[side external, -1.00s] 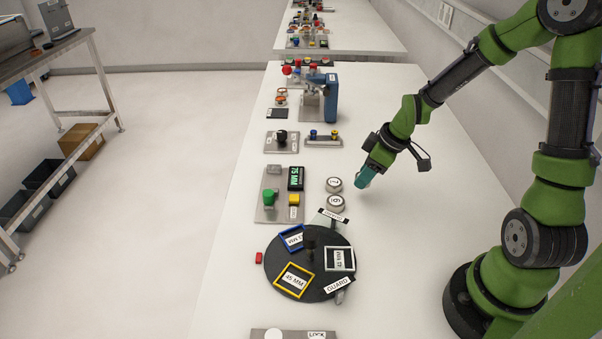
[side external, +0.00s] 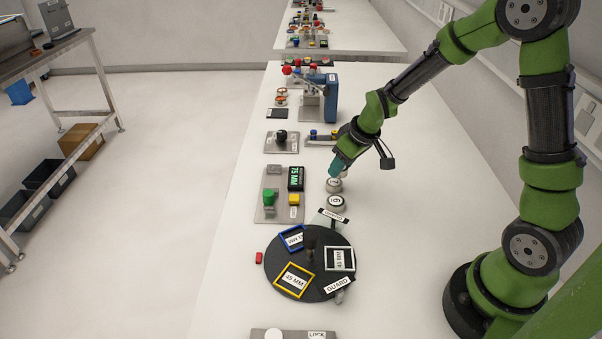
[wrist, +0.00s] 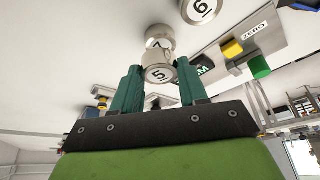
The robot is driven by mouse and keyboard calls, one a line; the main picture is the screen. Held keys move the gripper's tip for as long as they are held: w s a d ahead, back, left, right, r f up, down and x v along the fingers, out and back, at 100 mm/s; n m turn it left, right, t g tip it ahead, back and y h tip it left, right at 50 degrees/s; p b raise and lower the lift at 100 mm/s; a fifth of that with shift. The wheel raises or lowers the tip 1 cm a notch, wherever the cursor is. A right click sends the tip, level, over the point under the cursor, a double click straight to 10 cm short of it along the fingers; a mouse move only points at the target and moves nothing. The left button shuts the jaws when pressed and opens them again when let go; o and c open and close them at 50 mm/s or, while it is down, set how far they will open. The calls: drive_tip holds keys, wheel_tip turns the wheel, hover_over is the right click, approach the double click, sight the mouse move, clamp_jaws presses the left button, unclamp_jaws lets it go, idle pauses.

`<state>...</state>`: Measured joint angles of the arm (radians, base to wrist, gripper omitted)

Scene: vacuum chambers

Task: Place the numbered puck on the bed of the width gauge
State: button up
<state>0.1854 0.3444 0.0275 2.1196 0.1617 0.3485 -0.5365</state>
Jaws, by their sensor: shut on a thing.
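My gripper (side external: 337,172) is shut on a small silvery puck marked 5 (wrist: 160,73), which shows between the teal fingertips in the wrist view. In the side view the held puck is hard to make out. The gripper is just above a round puck (side external: 333,186) lying on the bench; the wrist view shows this puck partly hidden behind the held one. A puck marked 6 (wrist: 202,10) lies nearer the turntable. The width gauge (side external: 266,210), a grey plate with a 75 MM display (side external: 295,179), a green knob (side external: 268,198) and a yellow button, is to the left.
A plate with a black knob (side external: 282,136) and a blue machine (side external: 331,98) stand farther back. The white bench right of the pucks is clear.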

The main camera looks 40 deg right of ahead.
drive_tip(key=w+a+m, duration=0.1)
drive_tip(key=w, duration=0.2)
drive_tip(key=w+a+m+h, duration=0.1)
drive_tip(key=w+a, duration=0.1)
drive_tip(key=w+a+r+m, duration=0.1)
drive_tip(key=w, duration=0.2)
drive_tip(key=shift+w+a+r, duration=0.1)
drive_tip(key=shift+w+a, duration=0.15)
drive_tip(key=shift+w, duration=0.1)
wheel_tip(320, 180, up, 4)
drive_tip(key=m+h, duration=0.1)
drive_tip(key=m, duration=0.1)
hover_over(272, 180)
drive_tip(key=s, duration=0.1)
drive_tip(key=f, duration=0.9)
drive_tip(key=shift+s+a+f, duration=0.1)
drive_tip(key=shift+a+f, duration=0.15)
drive_tip(key=shift+f, duration=0.15)
drive_tip(key=shift+f, duration=0.15)
drive_tip(key=o, duration=0.9)
drive_tip(key=shift+g, duration=0.3)
